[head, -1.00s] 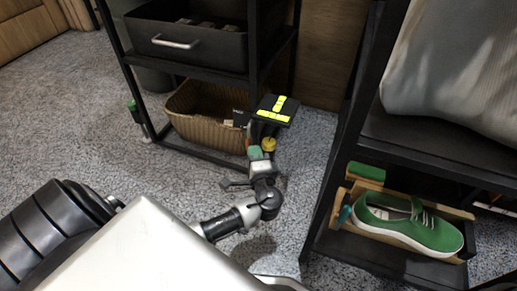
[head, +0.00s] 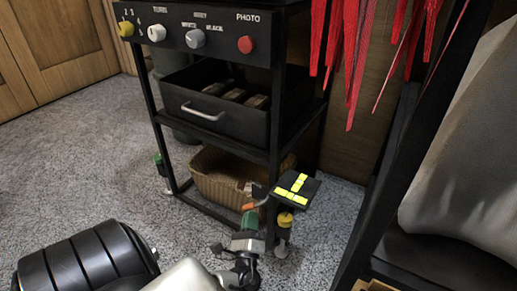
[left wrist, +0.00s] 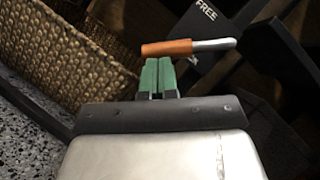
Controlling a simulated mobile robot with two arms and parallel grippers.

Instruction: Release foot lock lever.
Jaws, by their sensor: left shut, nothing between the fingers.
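The foot lock lever is an orange handle on a metal rod (left wrist: 167,48). In the left wrist view it lies nearly level across the top of my fingertips, beside a black plate marked FREE (left wrist: 207,12). In the head view a small orange part of the lever (head: 248,206) shows low on the black cart. My left gripper (left wrist: 158,66), with green fingers, is shut and empty right at the orange handle. I cannot tell whether it touches it. The left gripper also shows in the head view (head: 250,218). My right gripper is not in view.
A black pedal with yellow strips (head: 300,187) and a yellow knob (head: 286,219) stand right of the left gripper. A woven basket (head: 222,183) sits on the cart's bottom level, below a black drawer (head: 205,113). Open carpet (head: 80,170) lies left. A black rack (head: 390,185) stands right.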

